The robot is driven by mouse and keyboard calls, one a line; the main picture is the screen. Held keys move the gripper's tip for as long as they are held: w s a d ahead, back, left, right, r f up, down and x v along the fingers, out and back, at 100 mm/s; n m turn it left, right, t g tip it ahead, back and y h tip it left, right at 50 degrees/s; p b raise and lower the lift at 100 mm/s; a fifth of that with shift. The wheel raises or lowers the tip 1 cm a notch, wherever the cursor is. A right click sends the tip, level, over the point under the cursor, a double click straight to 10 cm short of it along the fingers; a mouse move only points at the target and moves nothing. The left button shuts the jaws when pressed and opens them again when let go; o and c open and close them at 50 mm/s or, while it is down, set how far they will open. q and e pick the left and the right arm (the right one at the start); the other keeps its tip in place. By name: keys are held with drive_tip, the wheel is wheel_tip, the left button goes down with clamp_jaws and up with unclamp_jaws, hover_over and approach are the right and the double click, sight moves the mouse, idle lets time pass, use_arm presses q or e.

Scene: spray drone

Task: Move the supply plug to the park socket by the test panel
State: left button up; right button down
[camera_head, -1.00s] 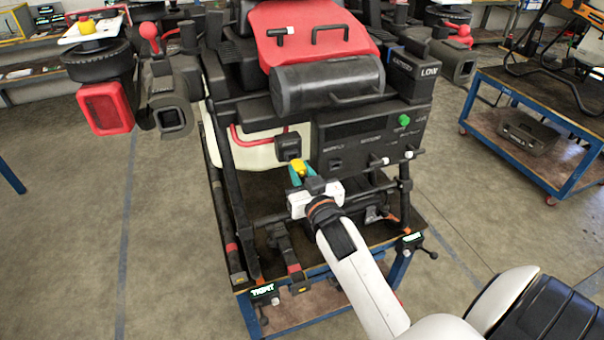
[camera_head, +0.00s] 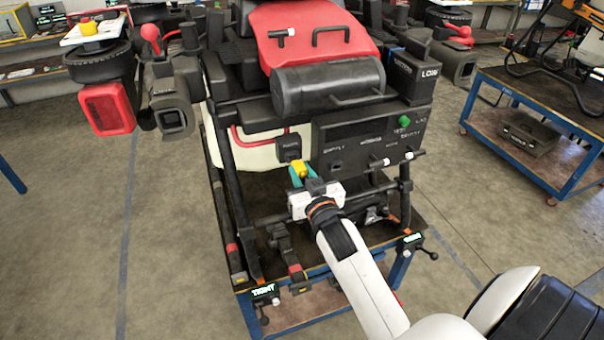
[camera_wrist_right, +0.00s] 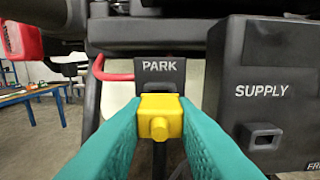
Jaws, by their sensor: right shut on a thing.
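A yellow supply plug (camera_wrist_right: 160,118) is between the teal fingers of my right gripper (camera_wrist_right: 158,130), which is shut on it. In the wrist view it lies directly in front of the black park socket (camera_wrist_right: 160,72), labelled PARK, and covers its lower part. I cannot tell whether the plug is inside the socket or just short of it. In the head view the plug (camera_head: 299,169) shows just below the park socket (camera_head: 289,147). The test panel (camera_head: 370,140) is to the right; its supply socket (camera_wrist_right: 264,136) is empty. My left gripper is not in view.
The drone stands on a blue-framed stand (camera_head: 330,268) with clamps at its front. A red tube (camera_wrist_right: 105,72) runs left of the park socket. A blue cart (camera_head: 535,130) stands at the right. The floor at left is open.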

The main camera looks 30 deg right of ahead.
drive_tip(key=shift+p, duration=0.4)
idle(0.6)
drive_tip(key=shift+x, duration=1.25)
drive_tip(key=c, duration=1.1)
unclamp_jaws()
drive_tip(key=shift+s+a+f, duration=0.1)
drive_tip(key=shift+s+a, duration=0.05)
drive_tip(key=shift+s, duration=0.35)
drive_tip(key=b+v, duration=0.3)
drive_tip(key=v, duration=0.8)
